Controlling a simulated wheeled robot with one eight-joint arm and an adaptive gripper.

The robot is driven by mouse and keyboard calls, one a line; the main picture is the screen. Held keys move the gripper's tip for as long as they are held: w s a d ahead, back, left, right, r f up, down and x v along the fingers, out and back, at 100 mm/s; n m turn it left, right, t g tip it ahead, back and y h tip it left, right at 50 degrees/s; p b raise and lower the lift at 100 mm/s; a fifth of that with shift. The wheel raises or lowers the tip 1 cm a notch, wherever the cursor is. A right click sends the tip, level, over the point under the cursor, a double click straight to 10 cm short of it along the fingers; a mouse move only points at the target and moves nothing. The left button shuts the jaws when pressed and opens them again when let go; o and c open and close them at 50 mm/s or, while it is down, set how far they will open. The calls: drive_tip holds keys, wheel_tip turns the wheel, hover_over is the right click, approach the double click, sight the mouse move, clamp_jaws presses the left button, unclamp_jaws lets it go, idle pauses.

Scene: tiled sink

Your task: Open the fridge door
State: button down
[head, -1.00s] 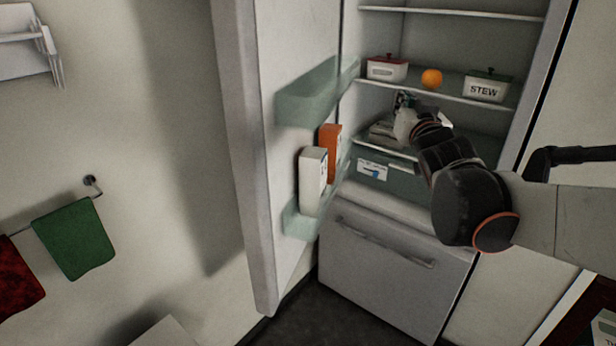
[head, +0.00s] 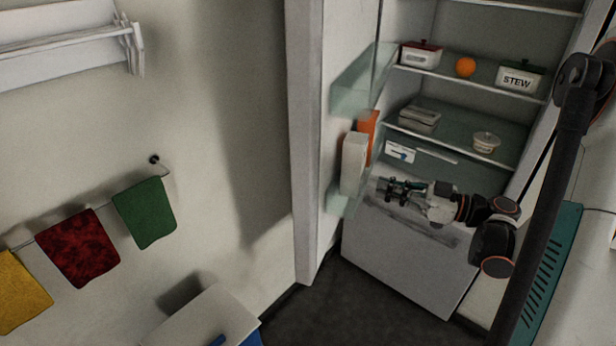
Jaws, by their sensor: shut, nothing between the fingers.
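The fridge door (head: 303,150) stands wide open at the left of the fridge, its inner side with shelves turned toward the interior. The fridge interior (head: 470,130) is exposed, with shelves in view. My gripper (head: 381,187) is shut and empty. It points left in front of the lower part of the fridge, over the freezer drawer (head: 400,250) and near the door's lower bin. I cannot tell whether it touches the bin. The door's outer face and handle are hidden.
A white carton (head: 353,163) and an orange carton (head: 368,130) stand in the door bin. An orange (head: 465,67), a stew container (head: 520,77) and a red-lidded container (head: 420,54) sit on a shelf. Towels (head: 145,212) hang at the left. The dark floor (head: 330,310) below is clear.

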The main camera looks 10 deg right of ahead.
drive_tip(key=b, duration=0.3)
approach(318, 177)
drive_tip(key=x, duration=0.7)
drive_tip(key=shift+s, duration=0.1)
drive_tip(key=shift+a, duration=0.2)
drive_tip(key=x, duration=1.7)
drive_tip(key=shift+w+d+f, duration=0.15)
drive_tip(key=shift+w+d, duration=0.1)
drive_tip(key=shift+w, duration=0.1)
drive_tip(key=shift+b, duration=0.3)
